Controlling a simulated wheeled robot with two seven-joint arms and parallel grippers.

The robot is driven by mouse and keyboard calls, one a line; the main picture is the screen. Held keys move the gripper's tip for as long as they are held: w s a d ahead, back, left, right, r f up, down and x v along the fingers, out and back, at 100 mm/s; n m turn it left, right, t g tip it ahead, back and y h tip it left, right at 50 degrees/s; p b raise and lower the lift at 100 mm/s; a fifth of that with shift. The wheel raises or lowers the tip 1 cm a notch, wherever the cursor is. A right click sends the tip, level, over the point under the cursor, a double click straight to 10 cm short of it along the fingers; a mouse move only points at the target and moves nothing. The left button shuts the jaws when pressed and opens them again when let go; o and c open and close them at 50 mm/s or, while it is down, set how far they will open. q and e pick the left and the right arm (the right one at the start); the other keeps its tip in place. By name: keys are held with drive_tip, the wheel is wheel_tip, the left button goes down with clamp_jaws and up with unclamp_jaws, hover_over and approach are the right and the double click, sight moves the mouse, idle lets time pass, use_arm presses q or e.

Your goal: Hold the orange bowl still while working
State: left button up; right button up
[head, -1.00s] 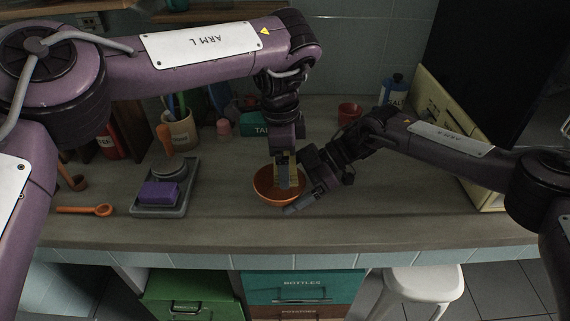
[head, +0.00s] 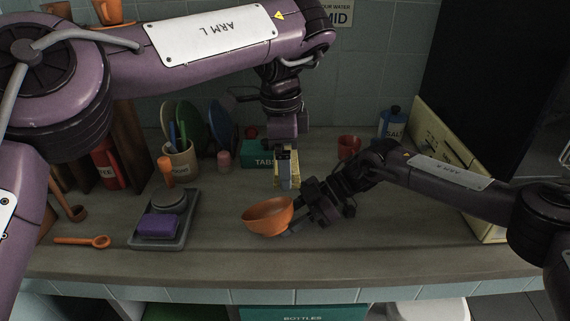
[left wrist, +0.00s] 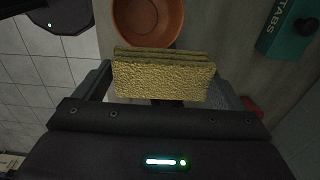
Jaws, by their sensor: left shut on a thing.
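The orange bowl (head: 266,217) is near the middle of the counter, tilted with its right side raised. It also shows in the left wrist view (left wrist: 122,22), beyond the sponge. My right gripper (head: 292,220) is at the bowl's right side and appears shut on its wall; the fingertips are partly hidden. My left gripper (head: 286,182) is shut on a yellow, rough-faced sponge (left wrist: 162,80). It holds the sponge above and behind the bowl, apart from it.
A grey tray (head: 187,231) with a purple sponge (head: 158,226) stands left of the bowl. An orange spoon (head: 80,241) lies further left. Behind are a utensil cup (head: 180,162), a green TABS box (head: 257,152), a red cup (head: 348,146) and a blue salt container (head: 392,123).

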use_arm(q)
drive_tip(key=shift+a, duration=0.3)
use_arm(e)
clamp_jaws()
use_arm(q)
drive_tip(key=a, duration=0.4)
drive_tip(key=shift+a, duration=0.25)
use_arm(e)
drive_tip(key=shift+o, duration=0.4)
unclamp_jaws()
